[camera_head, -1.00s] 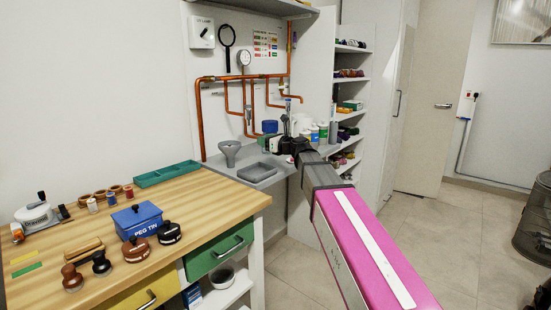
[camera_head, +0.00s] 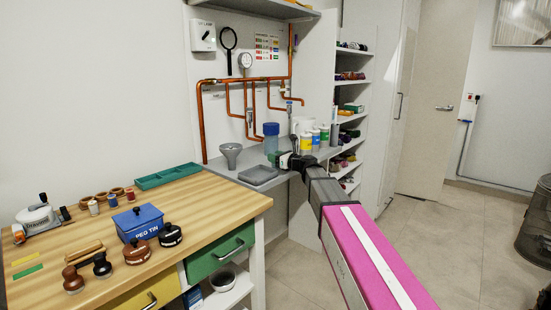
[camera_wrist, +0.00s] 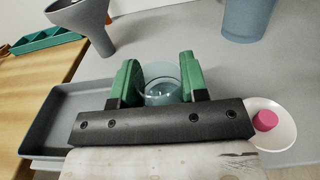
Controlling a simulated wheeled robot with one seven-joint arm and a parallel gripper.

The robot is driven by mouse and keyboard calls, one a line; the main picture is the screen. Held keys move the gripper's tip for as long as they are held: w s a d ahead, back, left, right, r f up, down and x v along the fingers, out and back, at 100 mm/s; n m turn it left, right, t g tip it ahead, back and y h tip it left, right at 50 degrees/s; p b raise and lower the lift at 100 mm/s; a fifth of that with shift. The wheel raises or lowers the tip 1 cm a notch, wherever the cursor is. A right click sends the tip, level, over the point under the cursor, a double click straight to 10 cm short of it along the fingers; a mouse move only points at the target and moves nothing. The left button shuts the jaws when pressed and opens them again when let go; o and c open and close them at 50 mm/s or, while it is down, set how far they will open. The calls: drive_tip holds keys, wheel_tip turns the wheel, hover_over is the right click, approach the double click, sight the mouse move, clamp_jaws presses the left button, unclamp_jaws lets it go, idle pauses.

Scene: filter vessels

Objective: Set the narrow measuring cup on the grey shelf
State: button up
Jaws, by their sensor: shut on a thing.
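My gripper (camera_wrist: 162,88) has green fingers shut on a clear, bluish see-through cup (camera_wrist: 163,78), which looks like the narrow measuring cup. The cup appears upright between the fingers; its lower part is hidden by the gripper. In the head view my gripper (camera_head: 281,160) is low over the grey shelf (camera_head: 222,169), right of the grey tray, and the cup cannot be made out clearly there. The grey shelf also fills the wrist view (camera_wrist: 215,62). I cannot tell whether the cup's base touches the shelf.
On the shelf, a grey funnel (camera_wrist: 92,25) and shallow grey tray (camera_wrist: 45,105) stand left of my gripper. A blue vessel (camera_wrist: 248,18) stands behind right, and a white dish (camera_wrist: 285,128) with a pink piece lies close right. Several bottles (camera_head: 315,140) stand farther right.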

drive_tip(key=shift+f, duration=0.15)
drive_tip(key=o, duration=1)
drive_tip(key=shift+s+d, duration=0.1)
drive_tip(key=shift+s, duration=0.05)
drive_tip(key=v, duration=1.1)
drive_tip(key=shift+s+d, duration=0.25)
drive_tip(key=s+d+f+n+g+h, duration=0.25)
drive_tip(key=s+f+n, duration=0.35)
drive_tip(key=f, duration=0.3)
drive_tip(key=s+d+f+n+g+h, duration=0.2)
drive_tip(key=s+f+n+g+h, duration=0.15)
drive_tip(key=s+f+n, duration=0.45)
drive_tip(key=s+d+f+n+g+h, duration=0.2)
drive_tip(key=s+f+n+h, duration=0.15)
drive_tip(key=f, duration=0.75)
drive_tip(key=s+d+f+n+g+h, duration=0.3)
drive_tip(key=s+d+f+n+h, duration=0.1)
drive_tip(key=s+d+f+n, duration=0.2)
drive_tip(key=s+d+n, duration=0.1)
drive_tip(key=s+n, duration=0.1)
drive_tip(key=s, duration=0.1)
drive_tip(key=shift+d+f+h, duration=0.3)
drive_tip(key=shift+f+h, duration=0.05)
